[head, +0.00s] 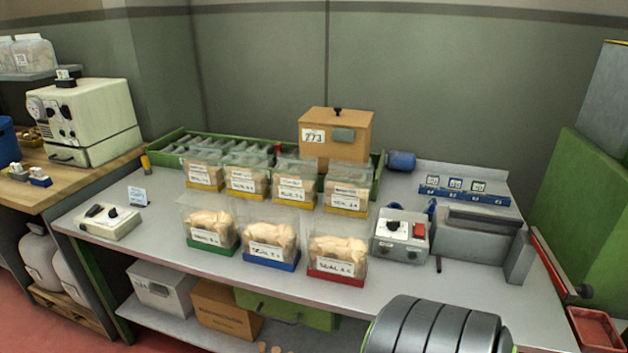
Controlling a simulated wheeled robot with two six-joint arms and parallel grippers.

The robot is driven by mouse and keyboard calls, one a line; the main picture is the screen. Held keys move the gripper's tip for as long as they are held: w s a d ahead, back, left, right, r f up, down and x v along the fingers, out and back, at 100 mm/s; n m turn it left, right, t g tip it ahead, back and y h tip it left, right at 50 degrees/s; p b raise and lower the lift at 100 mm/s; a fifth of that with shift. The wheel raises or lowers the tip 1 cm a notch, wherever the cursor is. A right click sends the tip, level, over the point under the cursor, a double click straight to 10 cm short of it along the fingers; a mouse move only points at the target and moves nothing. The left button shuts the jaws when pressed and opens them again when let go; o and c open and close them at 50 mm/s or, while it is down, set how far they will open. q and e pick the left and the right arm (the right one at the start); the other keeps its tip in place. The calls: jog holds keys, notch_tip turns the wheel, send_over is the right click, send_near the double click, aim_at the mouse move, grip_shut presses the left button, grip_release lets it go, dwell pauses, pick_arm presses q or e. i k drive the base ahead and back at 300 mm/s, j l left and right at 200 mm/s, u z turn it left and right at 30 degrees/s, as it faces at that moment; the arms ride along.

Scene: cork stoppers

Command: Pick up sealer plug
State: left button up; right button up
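A grey machine that looks like the sealer (475,238) stands at the right end of the grey workbench. A control box (400,235) with a red switch sits just left of it. A small blue item (431,210) shows behind the box, and a small dark upright piece (438,264) stands in front of the machine. I cannot tell whether either one is the sealer plug. Neither of my grippers is in view.
Several labelled bags of stoppers in coloured trays (272,262) fill the middle of the workbench (150,252). Behind are a green tray (165,150) and a wooden box (345,140). A white switch box (110,222) lies left. The front strip is clear.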

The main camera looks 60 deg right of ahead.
aim_at(430, 211)
jog(key=l+z, duration=0.15)
jog(key=z, duration=1.4)
